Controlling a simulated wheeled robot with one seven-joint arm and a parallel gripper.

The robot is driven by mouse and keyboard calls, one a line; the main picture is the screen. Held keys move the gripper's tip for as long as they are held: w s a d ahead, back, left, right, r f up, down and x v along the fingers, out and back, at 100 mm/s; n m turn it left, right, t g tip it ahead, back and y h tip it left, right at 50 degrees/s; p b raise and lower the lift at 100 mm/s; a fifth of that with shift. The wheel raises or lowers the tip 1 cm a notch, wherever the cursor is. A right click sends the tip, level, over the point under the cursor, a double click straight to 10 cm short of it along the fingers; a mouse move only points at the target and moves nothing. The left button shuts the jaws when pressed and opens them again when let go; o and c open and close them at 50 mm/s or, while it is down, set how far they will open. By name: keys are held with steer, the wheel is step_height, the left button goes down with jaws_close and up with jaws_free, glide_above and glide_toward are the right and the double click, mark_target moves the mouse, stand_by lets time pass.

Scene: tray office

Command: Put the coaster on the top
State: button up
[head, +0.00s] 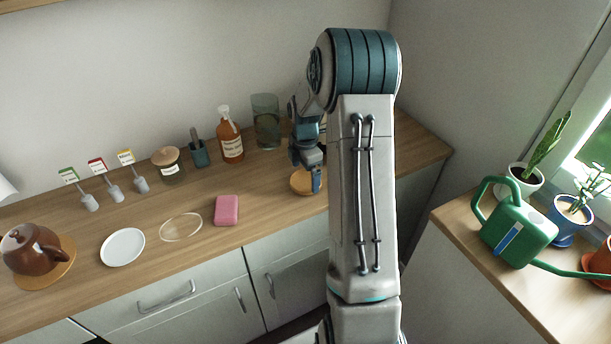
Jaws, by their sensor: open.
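A round wooden coaster (299,184) lies on the wooden counter top (255,190), near its front edge. My gripper (313,172) is open and points down at the coaster's right side. One finger hides part of the coaster; I cannot tell whether it touches it. My arm covers the counter right behind and to the right of the gripper.
A pink sponge (227,210), a clear disc (180,227), a white plate (122,247) and a brown teapot (27,249) on a wooden round stand to the left. An amber bottle (231,140) and a glass vase (266,122) stand behind.

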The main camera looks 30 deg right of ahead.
mark_target(305, 183)
step_height(305, 183, up, 10)
steer(key=s+a+r+m+t, duration=0.1)
steer(key=s+a+r+m, duration=0.75)
steer(key=s, duration=0.25)
steer(key=s+a+m, duration=0.2)
steer(key=s+m, duration=0.1)
steer(key=s, duration=0.2)
steer(key=s+a+f+m+t, duration=0.1)
steer(key=s+a+m, duration=0.1)
steer(key=s, duration=0.3)
steer(key=s+a+m+t, duration=0.1)
steer(key=s+a+m, duration=0.1)
steer(key=s+m, duration=0.3)
steer(key=shift+a+f+b, duration=0.2)
steer(key=shift+a+b, duration=0.15)
